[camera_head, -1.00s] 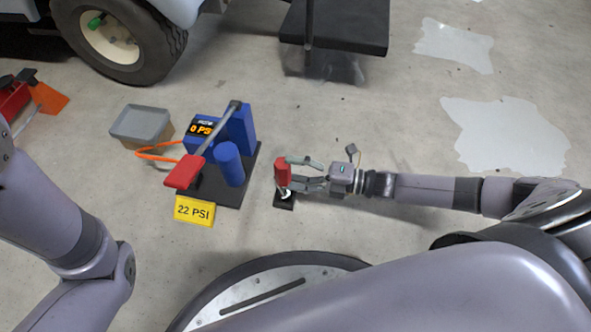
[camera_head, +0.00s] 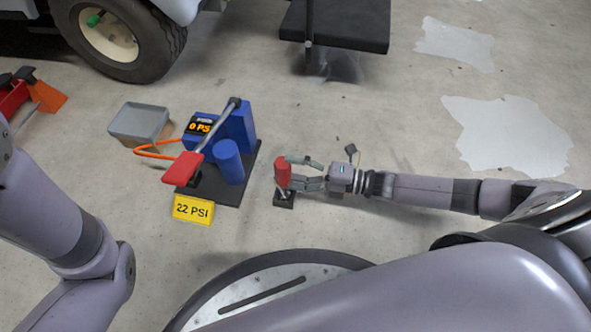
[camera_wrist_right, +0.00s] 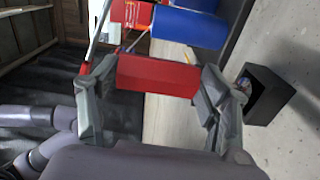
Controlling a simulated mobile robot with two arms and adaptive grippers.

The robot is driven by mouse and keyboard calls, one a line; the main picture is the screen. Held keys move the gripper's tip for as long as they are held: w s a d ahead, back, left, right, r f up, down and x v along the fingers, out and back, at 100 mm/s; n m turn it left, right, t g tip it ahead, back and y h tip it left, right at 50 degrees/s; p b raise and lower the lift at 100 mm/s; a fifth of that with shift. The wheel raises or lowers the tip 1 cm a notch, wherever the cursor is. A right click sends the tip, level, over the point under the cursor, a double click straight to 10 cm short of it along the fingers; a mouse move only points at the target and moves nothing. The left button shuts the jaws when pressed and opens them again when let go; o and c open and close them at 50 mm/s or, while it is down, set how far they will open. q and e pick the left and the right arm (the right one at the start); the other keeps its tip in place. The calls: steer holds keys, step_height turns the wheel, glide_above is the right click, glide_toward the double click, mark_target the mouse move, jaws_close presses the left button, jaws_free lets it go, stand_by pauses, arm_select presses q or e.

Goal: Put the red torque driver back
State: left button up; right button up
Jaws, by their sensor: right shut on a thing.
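The red torque driver (camera_head: 282,172) is in my right gripper (camera_head: 300,174), whose fingers are shut around its red handle. The handle stands roughly upright, with a short grey shaft below it over a small black holder (camera_head: 284,203) on the floor. In the right wrist view the red handle (camera_wrist_right: 155,76) lies across between the two fingers (camera_wrist_right: 150,95). The open-mouthed black holder (camera_wrist_right: 270,95) is just right of the fingers there. I cannot tell whether the shaft tip is inside the holder. My left gripper is out of view; only its arm shows.
A blue pump with a red handle (camera_head: 183,168) and a 0 PSI display stands left of the holder on a dark base. A yellow 22 PSI sign (camera_head: 193,209) and a grey bin (camera_head: 138,123) are close by. Floor right of my right arm is clear.

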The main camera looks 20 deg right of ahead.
steer(key=shift+s+f, duration=0.3)
steer(key=shift+f, duration=0.3)
steer(key=o, duration=1.5)
steer(key=shift+f, duration=0.15)
steer(key=shift+c, duration=0.2)
steer(key=o, duration=0.4)
steer(key=shift+w, duration=0.1)
steer(key=shift+c, duration=0.2)
steer(key=shift+r, duration=0.2)
